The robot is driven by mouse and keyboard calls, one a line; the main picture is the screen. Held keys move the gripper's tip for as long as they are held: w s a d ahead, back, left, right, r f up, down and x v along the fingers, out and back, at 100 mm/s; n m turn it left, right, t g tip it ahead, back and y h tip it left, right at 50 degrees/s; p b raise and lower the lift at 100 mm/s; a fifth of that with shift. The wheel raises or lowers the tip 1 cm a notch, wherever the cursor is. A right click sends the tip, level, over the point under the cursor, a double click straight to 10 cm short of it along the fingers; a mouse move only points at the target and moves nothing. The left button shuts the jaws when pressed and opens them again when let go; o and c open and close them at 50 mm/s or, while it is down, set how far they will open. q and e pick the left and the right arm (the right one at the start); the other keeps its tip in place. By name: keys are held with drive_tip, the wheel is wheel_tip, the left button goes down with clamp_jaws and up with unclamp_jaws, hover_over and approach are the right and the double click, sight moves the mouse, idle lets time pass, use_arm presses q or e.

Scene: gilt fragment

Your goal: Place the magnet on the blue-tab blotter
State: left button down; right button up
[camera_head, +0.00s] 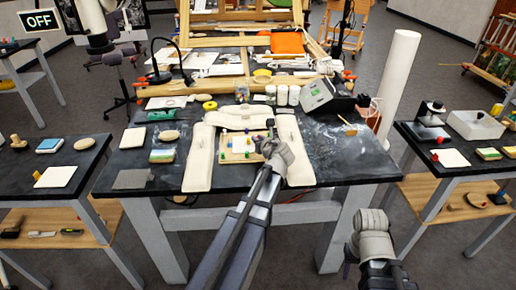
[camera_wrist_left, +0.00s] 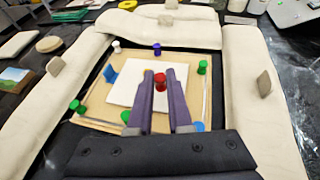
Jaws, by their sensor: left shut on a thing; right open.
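My left gripper (camera_wrist_left: 164,72) is shut on a small red magnet (camera_wrist_left: 160,82), which shows between its fingertips in the left wrist view. In that view the magnet appears over the white blotter (camera_wrist_left: 129,88); I cannot tell whether it touches it. A blue tab (camera_wrist_left: 110,73) stands at the blotter's left edge. The blotter lies on a wooden board (camera_wrist_left: 97,98), which also shows in the head view (camera_head: 224,156). My left gripper (camera_head: 269,136) is at the board's right side there. My right gripper (camera_head: 370,226) is open, away from the table at lower right.
Cream padded bolsters (camera_head: 198,158) surround the board. Green pegs (camera_wrist_left: 203,67), a white one (camera_wrist_left: 116,46), a purple one (camera_wrist_left: 157,48) and a blue one (camera_wrist_left: 199,126) stand around the blotter.

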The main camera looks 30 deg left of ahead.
use_arm(q)
drive_tip(key=shift+f+b, duration=0.8)
drive_tip(key=shift+f, duration=0.5)
use_arm(e)
drive_tip(key=shift+f, duration=1.3)
use_arm(q)
drive_tip(key=shift+f, duration=0.15)
drive_tip(key=c, duration=0.8)
unclamp_jaws()
drive_tip(key=shift+c, duration=0.2)
use_arm(e)
drive_tip(key=shift+f, duration=0.15)
use_arm(q)
drive_tip(key=shift+s+d+r, duration=0.2)
drive_tip(key=shift+r, duration=0.2)
drive_tip(key=p+v, duration=0.4)
drive_tip(key=v, duration=0.7)
drive_tip(key=shift+s+d+p, duration=0.1)
drive_tip(key=shift+d+p, duration=0.05)
drive_tip(key=shift+p, duration=0.15)
use_arm(e)
wheel_tip(320, 180, up, 5)
drive_tip(key=shift+f, duration=0.1)
